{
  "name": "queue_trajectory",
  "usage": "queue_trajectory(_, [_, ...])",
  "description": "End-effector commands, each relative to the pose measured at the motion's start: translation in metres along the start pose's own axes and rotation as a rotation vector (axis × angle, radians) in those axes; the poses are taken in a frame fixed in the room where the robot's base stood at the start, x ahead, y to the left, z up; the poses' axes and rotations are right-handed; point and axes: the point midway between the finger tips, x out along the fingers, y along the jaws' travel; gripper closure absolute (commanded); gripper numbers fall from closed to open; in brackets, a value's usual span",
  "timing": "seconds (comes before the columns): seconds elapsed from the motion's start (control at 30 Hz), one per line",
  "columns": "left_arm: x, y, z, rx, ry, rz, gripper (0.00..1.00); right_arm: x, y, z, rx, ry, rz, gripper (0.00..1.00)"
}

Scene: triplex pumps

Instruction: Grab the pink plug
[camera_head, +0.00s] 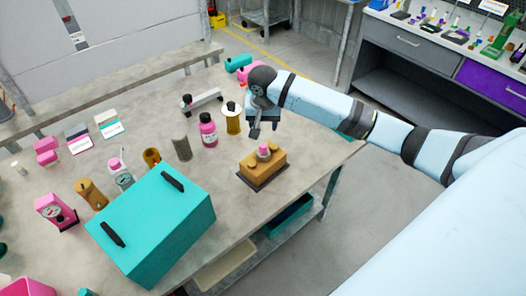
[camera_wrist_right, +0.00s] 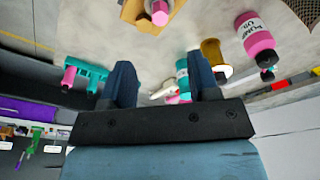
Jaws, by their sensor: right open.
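The pink plug (camera_head: 264,150) sits upright in the top of a yellow-brown block (camera_head: 250,168) on a dark base, near the right edge of the table. In the right wrist view the plug (camera_wrist_right: 160,14) shows at the top edge, partly cut off, with the block (camera_wrist_right: 135,12) around it. My right gripper (camera_head: 264,128) is above and just behind the block, apart from the plug. Its two dark fingers (camera_wrist_right: 161,75) are spread with nothing held between them. My left gripper is not in view.
A pink bottle (camera_head: 208,132), a yellow spool-like part (camera_head: 232,119) and a grey cylinder (camera_head: 182,148) stand left of the block. A large teal box (camera_head: 150,225) is at front left. The table (camera_head: 222,180) is bare between box and block.

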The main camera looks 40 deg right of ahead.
Motion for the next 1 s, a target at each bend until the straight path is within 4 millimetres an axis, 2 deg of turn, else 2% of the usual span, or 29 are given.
queue_trajectory(0.1, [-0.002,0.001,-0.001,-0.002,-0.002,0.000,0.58,0.026,0.001,0.001,-0.001,-0.003,0.004,0.44])
queue_trajectory(0.3, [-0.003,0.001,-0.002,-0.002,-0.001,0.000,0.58,0.060,0.000,0.001,-0.002,-0.002,0.000,0.44])
queue_trajectory(0.57, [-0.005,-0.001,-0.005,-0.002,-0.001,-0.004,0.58,0.079,0.000,0.002,-0.003,0.000,0.000,0.44])
queue_trajectory(0.8, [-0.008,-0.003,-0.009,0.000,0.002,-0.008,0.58,0.115,-0.001,0.003,-0.003,0.000,-0.001,0.44])
queue_trajectory(1.0, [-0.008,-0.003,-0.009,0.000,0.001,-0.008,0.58,0.124,-0.001,0.003,-0.005,0.001,-0.001,0.44])
